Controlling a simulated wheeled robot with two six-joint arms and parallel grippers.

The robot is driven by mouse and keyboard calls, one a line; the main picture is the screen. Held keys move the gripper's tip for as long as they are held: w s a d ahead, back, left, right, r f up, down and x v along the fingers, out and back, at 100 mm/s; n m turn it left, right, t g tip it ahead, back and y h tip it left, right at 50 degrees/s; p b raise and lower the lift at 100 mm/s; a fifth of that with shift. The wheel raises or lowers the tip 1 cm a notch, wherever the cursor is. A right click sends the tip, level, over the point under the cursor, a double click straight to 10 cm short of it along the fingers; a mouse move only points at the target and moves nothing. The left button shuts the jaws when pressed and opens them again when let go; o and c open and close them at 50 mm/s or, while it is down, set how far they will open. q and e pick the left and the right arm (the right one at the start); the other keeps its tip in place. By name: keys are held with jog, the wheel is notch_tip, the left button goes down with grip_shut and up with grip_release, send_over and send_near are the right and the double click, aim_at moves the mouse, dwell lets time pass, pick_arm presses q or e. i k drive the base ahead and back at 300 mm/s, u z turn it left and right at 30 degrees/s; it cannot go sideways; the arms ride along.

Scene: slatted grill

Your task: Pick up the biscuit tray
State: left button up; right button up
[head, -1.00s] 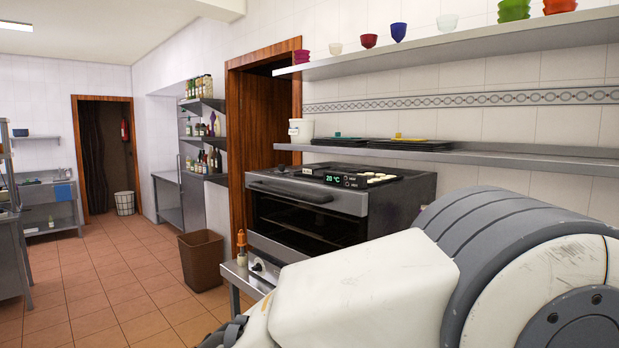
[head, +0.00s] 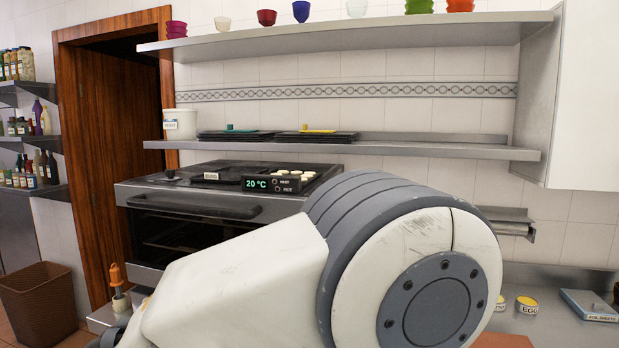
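A dark tray with several pale round biscuits (head: 297,169) sits on top of the oven, at the right of its upper surface, in the head view. The digital display stands just in front of it, and my arm's grey joint covers the area to its right and below. One of my arms fills the lower middle of the view, its white link running down to the left. No fingers of either gripper show, so I cannot see how they stand relative to the tray.
The oven (head: 158,244) has a front handle and a 20 °C display (head: 258,184). A low shelf (head: 370,150) with dark flat trays hangs above it. A brown bin (head: 40,305) stands left. A counter (head: 535,318) with small tins and a box lies right.

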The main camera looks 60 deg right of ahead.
aim_at(308, 176)
jog(key=z, duration=0.7)
jog(key=i, duration=0.9)
jog(key=z, duration=0.75)
